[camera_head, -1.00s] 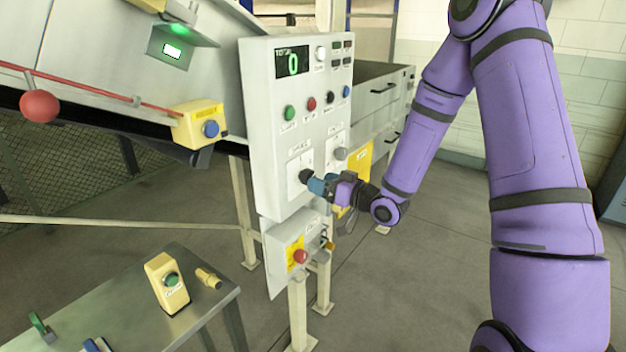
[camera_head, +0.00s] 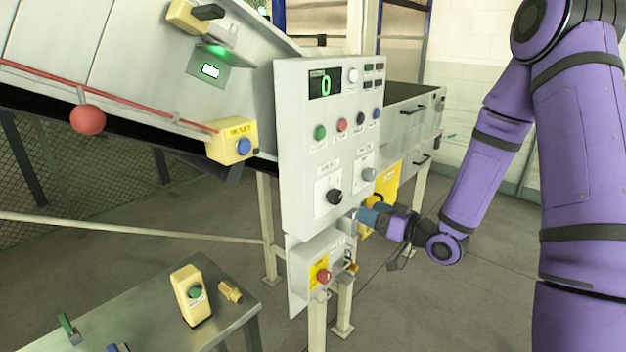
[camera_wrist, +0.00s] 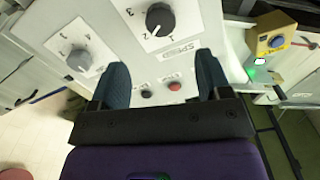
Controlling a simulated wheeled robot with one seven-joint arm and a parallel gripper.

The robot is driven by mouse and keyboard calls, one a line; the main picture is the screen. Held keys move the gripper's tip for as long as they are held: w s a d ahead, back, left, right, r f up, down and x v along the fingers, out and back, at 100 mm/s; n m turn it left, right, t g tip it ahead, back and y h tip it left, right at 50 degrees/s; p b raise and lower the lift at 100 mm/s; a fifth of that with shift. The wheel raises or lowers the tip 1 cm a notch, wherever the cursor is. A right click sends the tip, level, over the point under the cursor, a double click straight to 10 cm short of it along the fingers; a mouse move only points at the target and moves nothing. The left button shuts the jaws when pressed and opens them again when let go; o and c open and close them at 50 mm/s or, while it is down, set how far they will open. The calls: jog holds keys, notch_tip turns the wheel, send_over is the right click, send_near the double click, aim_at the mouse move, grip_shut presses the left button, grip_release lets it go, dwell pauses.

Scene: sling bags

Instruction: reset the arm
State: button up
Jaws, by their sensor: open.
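My gripper (camera_head: 366,216) is at the end of the purple arm, just off the lower right part of the white control panel (camera_head: 296,150). In the wrist view my gripper (camera_wrist: 160,82) shows two blue fingers spread apart with nothing between them. A black rotary knob (camera_head: 335,197) is on the panel, up and left of the gripper; the wrist view shows this knob (camera_wrist: 160,18) beyond the fingertips. A grey knob (camera_head: 369,174) sits to its right. Contact between the fingers and the panel cannot be told.
Below the panel is a box with a red button (camera_head: 324,276). A yellow box with a blue button (camera_head: 233,142) hangs left of the panel. A metal table (camera_head: 160,320) holds a yellow box with a green button (camera_head: 192,296). Floor to the right is open.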

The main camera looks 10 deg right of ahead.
jog(key=shift+r, duration=0.1)
jog(key=s+d+r+m+g+h, duration=0.1)
jog(key=s+d+r+g+h, duration=0.15)
jog(key=r+h, duration=0.4)
jog(key=s+d+r+g+h, duration=0.2)
jog(key=s+r+h, duration=0.1)
jog(key=r+h, duration=0.3)
jog(key=s+a+r+m+g+y, duration=0.1)
jog(key=s+r, duration=0.3)
jog(key=s, duration=0.7)
jog(key=s+a+r+m+g+y, duration=0.1)
jog(key=s+a+r+m+g, duration=0.1)
jog(key=s, duration=1)
notch_tip(320, 180, up, 3)
jog(key=shift+s+a+f+g, duration=0.2)
jog(key=shift+a+g, duration=0.2)
jog(key=shift+g, duration=0.45)
